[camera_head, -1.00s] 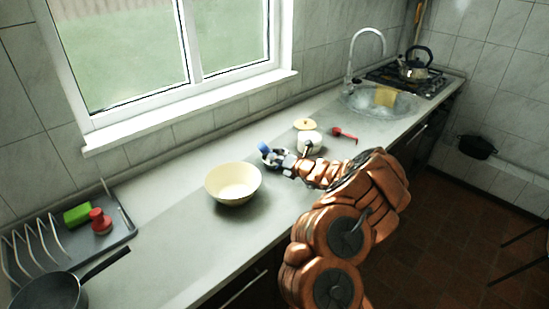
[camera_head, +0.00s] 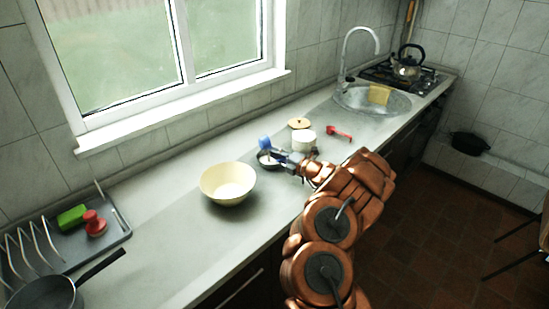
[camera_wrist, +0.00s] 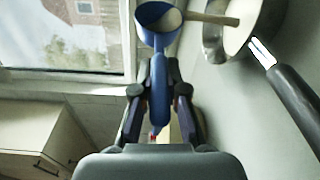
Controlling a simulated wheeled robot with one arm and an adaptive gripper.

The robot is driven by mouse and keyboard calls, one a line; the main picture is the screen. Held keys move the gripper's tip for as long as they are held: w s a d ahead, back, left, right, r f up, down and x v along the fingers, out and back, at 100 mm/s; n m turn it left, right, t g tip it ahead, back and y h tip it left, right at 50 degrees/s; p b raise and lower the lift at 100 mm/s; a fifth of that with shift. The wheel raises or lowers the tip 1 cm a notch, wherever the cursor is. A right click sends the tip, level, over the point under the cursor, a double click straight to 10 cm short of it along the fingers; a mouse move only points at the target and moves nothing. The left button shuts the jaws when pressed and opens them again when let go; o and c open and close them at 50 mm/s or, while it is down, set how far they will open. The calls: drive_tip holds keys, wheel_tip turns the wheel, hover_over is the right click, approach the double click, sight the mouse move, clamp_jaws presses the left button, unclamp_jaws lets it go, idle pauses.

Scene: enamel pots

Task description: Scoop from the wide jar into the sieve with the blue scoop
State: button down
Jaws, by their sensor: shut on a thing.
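My gripper (camera_wrist: 158,92) is shut on the handle of the blue scoop (camera_wrist: 157,50). The scoop's cup is near the top of the wrist view, and pale matter seems to be in it. In the head view the blue scoop (camera_head: 265,141) is just above and behind a small dark-rimmed metal vessel, apparently the sieve (camera_head: 266,162). In the wrist view the sieve (camera_wrist: 214,42) is right of the cup, with a pale inside and a black handle; a pale bar crosses its rim. The white jar (camera_head: 304,141) stands right of my gripper, partly hidden.
A cream bowl (camera_head: 228,184) stands in front left of the sieve. A wooden lid (camera_head: 300,123) and a red scoop (camera_head: 338,133) lie by the jar. A dish rack (camera_head: 120,236) and pan (camera_head: 48,294) are at left, the sink (camera_head: 372,101) at far right. The counter left of the bowl is clear.

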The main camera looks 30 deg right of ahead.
drive_tip(key=shift+d+f+m+t+b, duration=0.1)
drive_tip(key=shift+d+m+t+b, duration=0.15)
drive_tip(key=shift+m+b, duration=0.4)
drive_tip(key=shift+d+m+t+b, duration=0.15)
drive_tip(key=shift+m+t+b, duration=0.15)
drive_tip(key=shift+m, duration=0.55)
drive_tip(key=shift+d+r+m, duration=0.1)
drive_tip(key=shift+r+m, duration=0.25)
drive_tip(key=shift+m, duration=0.05)
drive_tip(key=n, duration=0.1)
drive_tip(key=r+n+g, duration=0.1)
drive_tip(key=n, duration=0.1)
drive_tip(key=shift+n+b, duration=0.3)
drive_tip(key=shift+b, duration=0.1)
drive_tip(key=shift+r+n+g, duration=0.1)
drive_tip(key=shift+n+g, duration=0.25)
drive_tip(key=shift+n, duration=0.35)
drive_tip(key=shift+r, duration=0.1)
